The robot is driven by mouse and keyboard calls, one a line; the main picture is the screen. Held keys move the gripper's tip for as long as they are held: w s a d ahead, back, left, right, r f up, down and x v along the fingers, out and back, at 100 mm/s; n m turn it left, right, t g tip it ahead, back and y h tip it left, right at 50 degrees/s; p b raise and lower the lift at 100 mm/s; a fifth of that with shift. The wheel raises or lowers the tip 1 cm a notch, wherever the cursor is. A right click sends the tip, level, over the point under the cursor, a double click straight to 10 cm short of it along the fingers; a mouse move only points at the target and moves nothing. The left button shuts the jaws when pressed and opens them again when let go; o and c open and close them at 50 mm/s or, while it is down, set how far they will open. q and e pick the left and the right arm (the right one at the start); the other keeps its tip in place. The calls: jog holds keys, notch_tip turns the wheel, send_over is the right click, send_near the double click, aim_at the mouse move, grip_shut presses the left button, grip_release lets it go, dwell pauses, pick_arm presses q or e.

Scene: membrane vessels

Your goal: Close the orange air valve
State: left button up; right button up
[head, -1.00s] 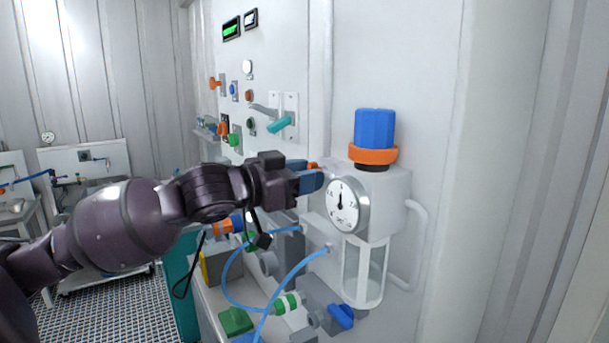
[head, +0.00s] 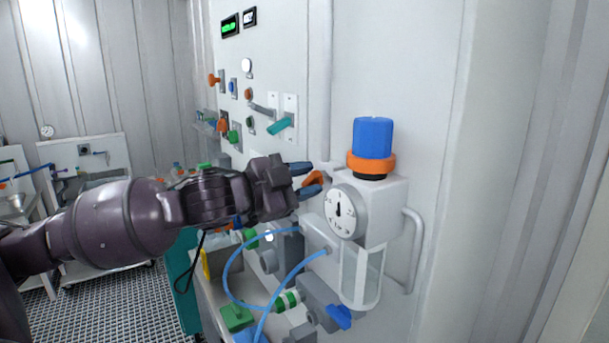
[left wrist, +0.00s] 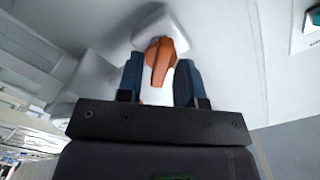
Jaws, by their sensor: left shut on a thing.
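The orange air valve handle (head: 313,178) is beside the round gauge, to its left in the head view, and the fingers partly hide it. The left wrist view shows the orange handle (left wrist: 160,58) close up, in front of a pale grey body. My left gripper (head: 308,180) has blue fingers, one above and one below the handle in the head view. The left wrist view shows the gripper (left wrist: 158,82) with a finger on each side of the handle, shut on it. My right gripper is not in view.
A pressure gauge (head: 346,211) and a regulator with a blue knob (head: 373,138) are just right of the gripper. Blue hoses (head: 237,262) loop below the arm. A wall panel (head: 227,50) with switches and small displays is behind.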

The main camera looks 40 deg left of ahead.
pick_arm(q)
jog(key=m, duration=0.3)
jog(key=shift+d+m, duration=0.1)
jog(key=shift+m, duration=0.7)
grip_shut()
jog(key=shift+f+m, duration=0.1)
jog(key=shift+m, duration=1.8)
jog(key=o, duration=0.6)
grip_release()
jog(key=shift+c, duration=0.2)
jog(key=shift+s+f, duration=0.1)
jog(key=shift+s, duration=0.1)
jog(key=shift+v, duration=0.75)
jog(key=v, duration=0.9)
